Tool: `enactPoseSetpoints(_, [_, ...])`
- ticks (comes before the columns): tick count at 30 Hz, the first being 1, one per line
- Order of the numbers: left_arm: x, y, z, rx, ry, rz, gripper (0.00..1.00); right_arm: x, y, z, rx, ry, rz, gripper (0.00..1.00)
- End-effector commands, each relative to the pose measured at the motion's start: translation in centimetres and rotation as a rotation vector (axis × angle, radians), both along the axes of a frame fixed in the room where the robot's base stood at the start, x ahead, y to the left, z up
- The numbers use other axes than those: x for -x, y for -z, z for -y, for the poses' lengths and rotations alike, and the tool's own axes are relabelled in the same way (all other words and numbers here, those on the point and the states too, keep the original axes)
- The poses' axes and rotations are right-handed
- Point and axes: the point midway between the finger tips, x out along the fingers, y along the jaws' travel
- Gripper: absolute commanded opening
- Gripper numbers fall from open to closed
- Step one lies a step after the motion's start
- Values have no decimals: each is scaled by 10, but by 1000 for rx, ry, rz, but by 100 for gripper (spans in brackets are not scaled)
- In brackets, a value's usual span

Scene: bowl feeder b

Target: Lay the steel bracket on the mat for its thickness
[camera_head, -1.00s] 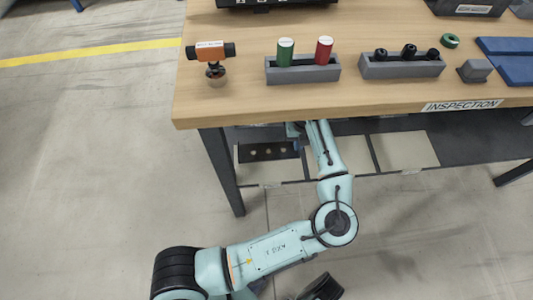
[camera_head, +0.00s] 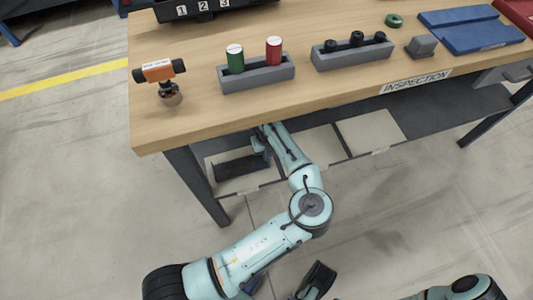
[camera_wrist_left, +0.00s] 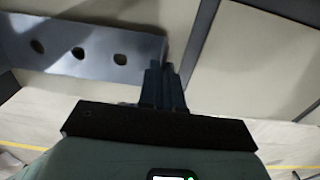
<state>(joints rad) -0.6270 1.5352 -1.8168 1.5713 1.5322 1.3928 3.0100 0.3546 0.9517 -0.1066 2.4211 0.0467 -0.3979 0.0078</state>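The steel bracket (camera_wrist_left: 82,46) is a flat grey bar with a row of three holes. It fills the upper left of the left wrist view. In the head view it is a dark bar (camera_head: 238,168) under the table's front edge, its holes not distinguishable. My left gripper (camera_wrist_left: 164,68) is shut on the bracket's right end; in the head view the gripper (camera_head: 262,142) is partly hidden by the tabletop and my arm.
The table (camera_head: 205,112) has a lower shelf (camera_head: 430,110) with pale panels close to the bracket. An orange device (camera_head: 158,72), a holder with green and red cylinders (camera_head: 256,76), a holder with black knobs (camera_head: 352,55) and a grey block (camera_head: 421,47) stand on top.

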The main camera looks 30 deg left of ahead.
Motion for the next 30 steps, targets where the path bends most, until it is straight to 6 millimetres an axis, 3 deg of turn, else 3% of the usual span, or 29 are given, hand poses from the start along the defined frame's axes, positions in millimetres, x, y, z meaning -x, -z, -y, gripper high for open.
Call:
enactPoseSetpoints(11, [0, 4, -1, -4, 0, 2, 0, 0, 0, 0, 0, 0, 0, 56])
enactPoseSetpoints(14, [0, 5, 0, -2, 0, 1, 29, 0, 0, 0, 0, 0, 0, 56])
enactPoseSetpoints(24, [0, 3, 0, -2, 0, 2, 29, 0, 0, 0, 0, 0, 0, 56])
enactPoseSetpoints(30, [-1, -24, 1, -1, 2, 3, 29, 0, 0, 0, 0, 0, 0, 56])
